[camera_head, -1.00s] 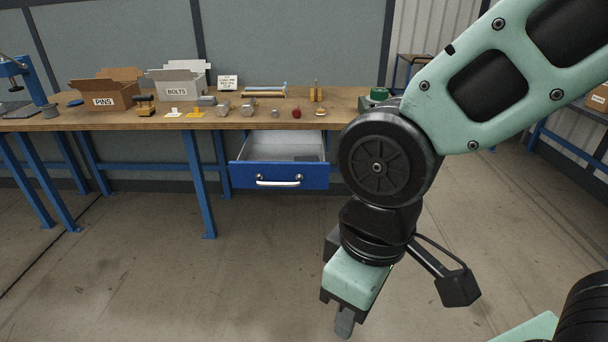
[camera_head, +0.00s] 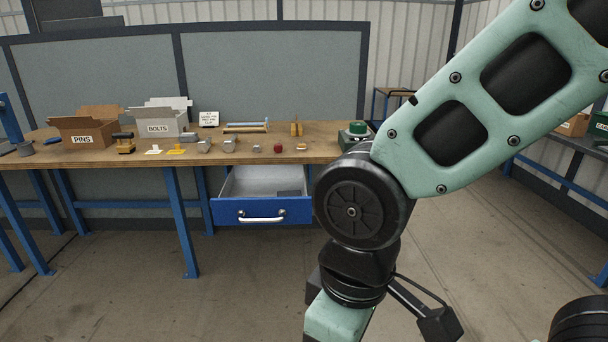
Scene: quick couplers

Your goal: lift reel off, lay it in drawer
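The drawer (camera_head: 235,214) under the bench is pulled open. It has a blue front with a pale handle and a light grey inside, with a dark flat patch at its right. No thing is clearly recognisable as the reel. Either could be the reel; I cannot tell. My arm hangs in front, right of the drawer. My gripper's fingers are below the picture's edge.
The wooden bench (camera_head: 230,155) carries a PINS box (camera_head: 82,140), a BOLTS box (camera_head: 158,128), a sign (camera_head: 208,119) and several small metal fittings along its front. Blue bench legs stand left of the drawer. The floor before the bench is clear.

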